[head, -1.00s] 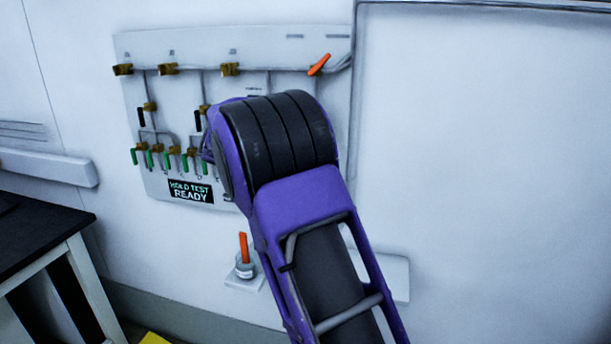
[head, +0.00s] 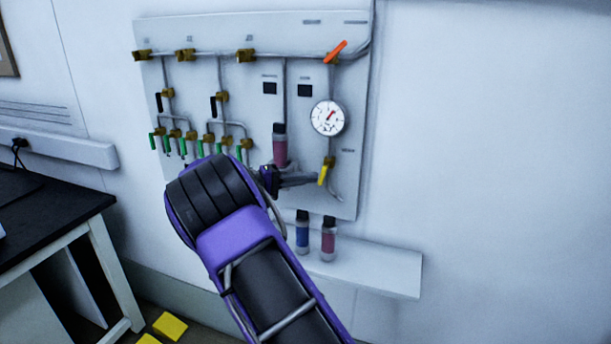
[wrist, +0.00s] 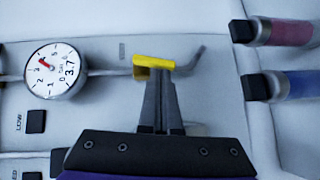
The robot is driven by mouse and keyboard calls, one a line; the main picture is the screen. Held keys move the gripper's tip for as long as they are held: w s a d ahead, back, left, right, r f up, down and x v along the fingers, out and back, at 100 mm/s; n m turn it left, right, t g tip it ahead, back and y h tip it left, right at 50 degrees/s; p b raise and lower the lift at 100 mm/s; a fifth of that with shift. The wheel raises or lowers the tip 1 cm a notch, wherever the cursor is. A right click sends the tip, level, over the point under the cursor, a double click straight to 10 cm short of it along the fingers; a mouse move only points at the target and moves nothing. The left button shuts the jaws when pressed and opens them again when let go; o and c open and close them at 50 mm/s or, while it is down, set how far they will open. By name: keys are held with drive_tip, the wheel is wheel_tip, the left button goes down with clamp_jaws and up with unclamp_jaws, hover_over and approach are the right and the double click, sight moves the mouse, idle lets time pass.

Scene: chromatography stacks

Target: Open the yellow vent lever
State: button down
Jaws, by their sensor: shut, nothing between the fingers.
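The yellow vent lever (head: 323,173) hangs below the round pressure gauge (head: 328,118) on the wall panel, tilted slightly from upright. In the wrist view the yellow lever (wrist: 154,61) lies across the picture just beyond my fingertips. My gripper (head: 314,181) reaches in from the left, its tips at or very near the lever; I cannot tell whether they touch it. In the wrist view my gripper (wrist: 158,82) has its two dark fingers together with nothing between them.
An orange lever (head: 337,51) sits above the gauge. A pink cartridge (head: 280,146) is mounted left of it. Blue (head: 302,233) and pink (head: 328,240) cartridges stand on a white shelf (head: 380,268) below. Green levers (head: 200,148) line the panel's left. A black table (head: 50,205) stands at left.

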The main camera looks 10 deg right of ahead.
drive_tip(key=shift+s+d+f+n+h, duration=0.15)
drive_tip(key=shift+d+f+n+h, duration=0.15)
drive_tip(key=shift+n+h, duration=0.3)
drive_tip(key=shift+a, duration=0.1)
idle(0.3)
drive_tip(key=s+a, duration=0.3)
drive_tip(key=a, duration=1.4)
drive_tip(key=shift+s+f, duration=0.2)
drive_tip(key=shift+f, duration=0.15)
